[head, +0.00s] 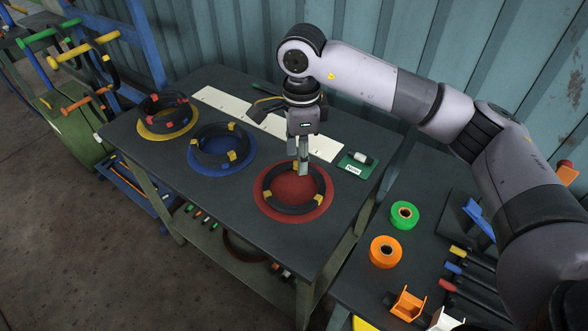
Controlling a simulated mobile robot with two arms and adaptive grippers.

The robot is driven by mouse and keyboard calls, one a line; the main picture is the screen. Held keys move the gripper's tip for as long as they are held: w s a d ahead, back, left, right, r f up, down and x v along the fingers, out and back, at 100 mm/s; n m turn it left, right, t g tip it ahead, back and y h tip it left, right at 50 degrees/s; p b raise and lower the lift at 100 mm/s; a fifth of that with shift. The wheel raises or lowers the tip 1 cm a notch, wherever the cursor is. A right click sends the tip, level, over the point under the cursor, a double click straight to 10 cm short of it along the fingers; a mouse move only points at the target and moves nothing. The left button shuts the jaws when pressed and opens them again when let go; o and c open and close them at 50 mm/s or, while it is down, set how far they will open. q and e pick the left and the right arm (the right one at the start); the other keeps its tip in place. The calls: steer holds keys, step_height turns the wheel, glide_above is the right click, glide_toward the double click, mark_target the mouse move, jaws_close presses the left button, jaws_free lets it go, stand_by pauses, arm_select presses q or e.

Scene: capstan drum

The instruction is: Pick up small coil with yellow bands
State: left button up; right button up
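A black coil with yellow bands (268,197) lies on a round red mat (327,203) near the right end of the dark table. Another black coil with yellow bands (197,154) lies on a blue mat (196,170). My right gripper (302,168) points down at the back rim of the coil on the red mat. Whether its fingers touch or enclose the rim I cannot tell. My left gripper is not in view.
A white strip (230,112) runs along the table's back, with a small green item (355,163) at its right end. The right-hand table holds green tape (404,214), orange tape (386,251) and several tools. A corrugated wall stands behind.

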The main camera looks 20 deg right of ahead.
steer(key=f, duration=0.2)
steer(key=p, duration=0.4)
glide_above(299, 206)
step_height(299, 206, down, 9)
steer(key=shift+f+p, duration=0.55)
steer(key=shift+f, duration=0.25)
step_height(299, 206, down, 4)
steer(key=shift+s+r+p, duration=0.15)
steer(key=shift+r+p, duration=0.05)
steer(key=shift+p, duration=0.7)
steer(key=shift+f, duration=0.45)
jaws_close()
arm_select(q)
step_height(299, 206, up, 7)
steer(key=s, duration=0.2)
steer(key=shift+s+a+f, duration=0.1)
arm_select(e)
steer(key=shift+r, duration=0.1)
